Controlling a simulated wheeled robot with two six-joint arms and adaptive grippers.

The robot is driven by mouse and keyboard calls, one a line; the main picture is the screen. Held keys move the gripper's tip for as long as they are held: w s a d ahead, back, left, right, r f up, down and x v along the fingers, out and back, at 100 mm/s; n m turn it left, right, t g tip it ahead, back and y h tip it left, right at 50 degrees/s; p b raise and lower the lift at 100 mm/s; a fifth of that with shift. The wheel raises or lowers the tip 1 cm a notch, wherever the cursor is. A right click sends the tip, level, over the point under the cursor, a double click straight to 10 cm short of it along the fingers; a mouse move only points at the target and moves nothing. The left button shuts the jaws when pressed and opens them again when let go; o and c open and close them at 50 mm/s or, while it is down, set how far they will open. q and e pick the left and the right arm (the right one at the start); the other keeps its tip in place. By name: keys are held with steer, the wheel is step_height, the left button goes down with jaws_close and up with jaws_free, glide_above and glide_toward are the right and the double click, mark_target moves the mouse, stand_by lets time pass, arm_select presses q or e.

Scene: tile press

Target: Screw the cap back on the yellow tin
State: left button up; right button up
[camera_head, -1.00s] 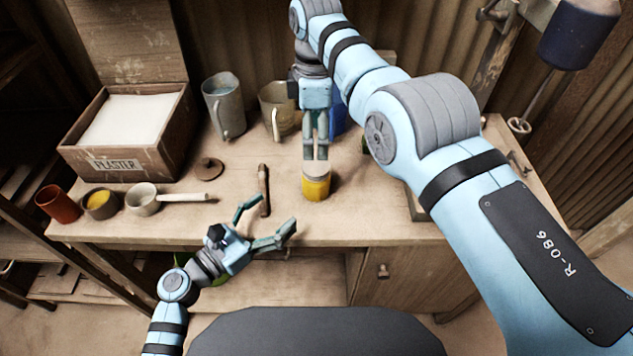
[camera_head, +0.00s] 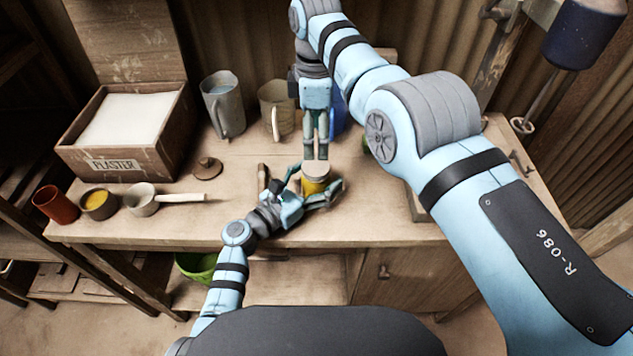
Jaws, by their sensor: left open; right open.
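The yellow tin (camera_head: 313,187) stands upright near the front of the wooden bench, with a pale cap (camera_head: 315,170) on its top. My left gripper (camera_head: 317,190) is open, its fingers on either side of the tin low down; I cannot tell whether they touch it. My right gripper (camera_head: 316,155) points straight down just above the cap, its fingers open and close to the cap's top. The far side of the tin is hidden.
On the bench (camera_head: 235,220) stand a plaster box (camera_head: 112,163), a grey jug (camera_head: 224,105), a beige mug (camera_head: 275,108), a brown lid (camera_head: 207,168), a white-handled pot (camera_head: 143,200), a bowl of yellow (camera_head: 98,203) and a red cup (camera_head: 55,205). A green bowl (camera_head: 197,266) sits below.

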mark_target(316, 166)
arm_select(q)
steer(key=shift+c, duration=0.5)
jaws_close()
arm_select(e)
steer(key=n, duration=0.5)
steer(key=shift+r, duration=0.2)
steer(key=n, duration=0.4)
steer(key=shift+f, duration=0.2)
step_height(316, 166, down, 8)
